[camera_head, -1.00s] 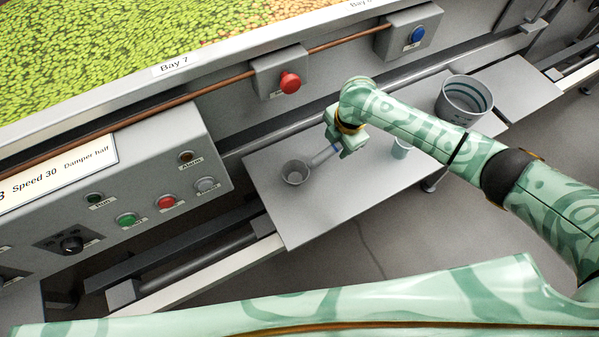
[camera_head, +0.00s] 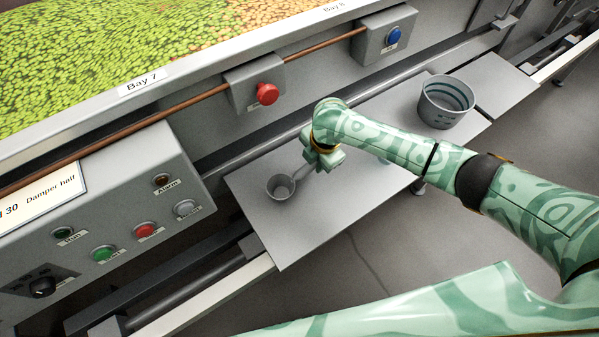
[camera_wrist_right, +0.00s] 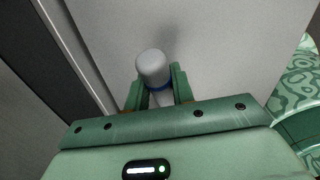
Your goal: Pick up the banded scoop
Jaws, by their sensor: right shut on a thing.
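The banded scoop (camera_head: 280,187) is a grey cup with a straight handle, over the left part of the grey shelf (camera_head: 290,235). My right gripper (camera_head: 319,164) is shut on the scoop's handle, which runs up and right from the cup. In the right wrist view, the handle's rounded grey end (camera_wrist_right: 152,66) and a blue band stand between the fingers (camera_wrist_right: 157,92). The cup is out of sight there. I cannot tell whether the scoop touches the shelf. My left gripper is out of view.
A grey bucket with dark bands (camera_head: 446,102) stands at the shelf's right. A pale cup (camera_head: 385,162) is mostly hidden behind my right arm. A control panel (camera_head: 120,200) is at left; boxes with a red button (camera_head: 267,94) and a blue button (camera_head: 393,35) are behind.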

